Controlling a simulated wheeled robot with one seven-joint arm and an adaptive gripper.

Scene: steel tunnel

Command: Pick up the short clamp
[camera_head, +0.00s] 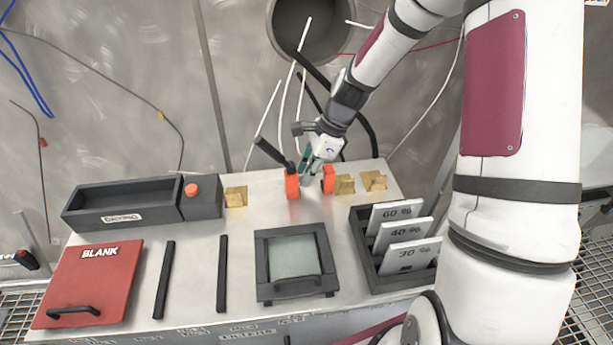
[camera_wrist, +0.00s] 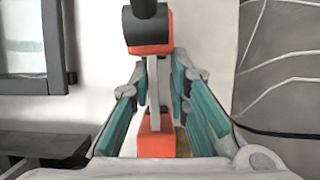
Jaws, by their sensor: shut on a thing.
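The short clamp (camera_head: 291,187) has orange jaw pads, a grey bar and a black handle. In the head view it is at the back middle of the steel table, among brass brackets. My gripper (camera_head: 310,160) reaches down on it from above and behind. In the wrist view the teal finger pads of my gripper (camera_wrist: 160,82) stand on both sides of the clamp's grey bar, shut on it. The clamp's orange pads and black handle (camera_wrist: 152,45) show beyond and below the fingers. I cannot tell whether the clamp touches the table.
Brass brackets (camera_head: 236,196) (camera_head: 374,180) flank the clamp. A dark bin (camera_head: 125,200) with an orange button (camera_head: 191,190) stands left. In front lie a red BLANK cover (camera_head: 88,285), two black bars (camera_head: 164,280) and a framed glass panel (camera_head: 292,257). A percentage-plate rack (camera_head: 362,236) is right.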

